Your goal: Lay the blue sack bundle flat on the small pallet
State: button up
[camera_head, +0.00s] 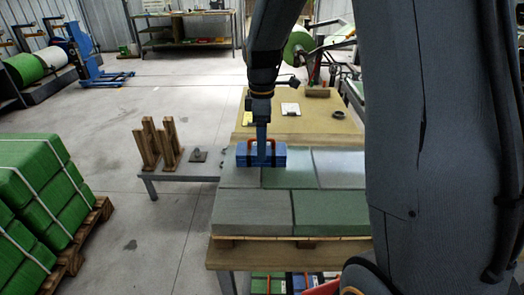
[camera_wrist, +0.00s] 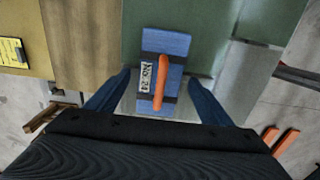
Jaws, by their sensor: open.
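The blue sack bundle (camera_head: 244,155) has dark bands and an orange handle. It sits at the far left of a layer of grey and green flat packs on the small pallet (camera_head: 262,239). In the wrist view the bundle (camera_wrist: 166,42) shows a white number label beside the handle. My gripper (camera_head: 262,150) is directly over the bundle, pointing down. In the wrist view my gripper (camera_wrist: 159,76) is open, with one finger on each side of the bundle's near part. I cannot tell whether the fingers touch it. The bundle's underside is hidden.
The pallet stands on a wooden table (camera_head: 225,258); coloured bundles (camera_head: 268,284) lie beneath it. Wooden posts (camera_head: 146,145) stand on a low bench to the left. Green strapped bales (camera_head: 40,180) are at far left. Floor between is clear.

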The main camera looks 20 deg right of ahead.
notch_tip(320, 180, up, 9)
jog(key=shift+f+b, duration=0.2)
jog(key=shift+b, duration=0.85)
